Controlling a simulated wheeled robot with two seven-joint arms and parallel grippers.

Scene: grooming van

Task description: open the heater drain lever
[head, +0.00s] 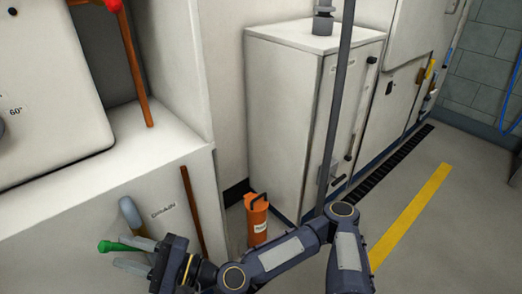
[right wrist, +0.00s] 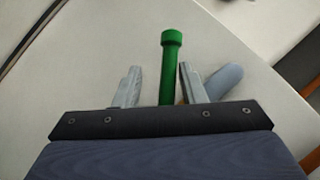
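A green lever (head: 115,246) sticks out from the front of the white cabinet at lower left in the head view. In the right wrist view the green lever (right wrist: 168,75) rises between the two fingers, its round knob pointing away from me. My right gripper (head: 136,255) is open around it. The lever is nearer the right-hand finger in the wrist view, with a clear gap to the other finger; I cannot tell whether either touches it. The lever's base is hidden behind the gripper. My left gripper is not in view.
A grey-blue rounded handle (head: 129,212) sits just above the right gripper. A copper pipe (head: 192,210) runs beside it. A white unit marked 60° (head: 50,80) stands above. An orange canister (head: 257,222) stands by the tall cabinet (head: 280,110). Floor at right is clear.

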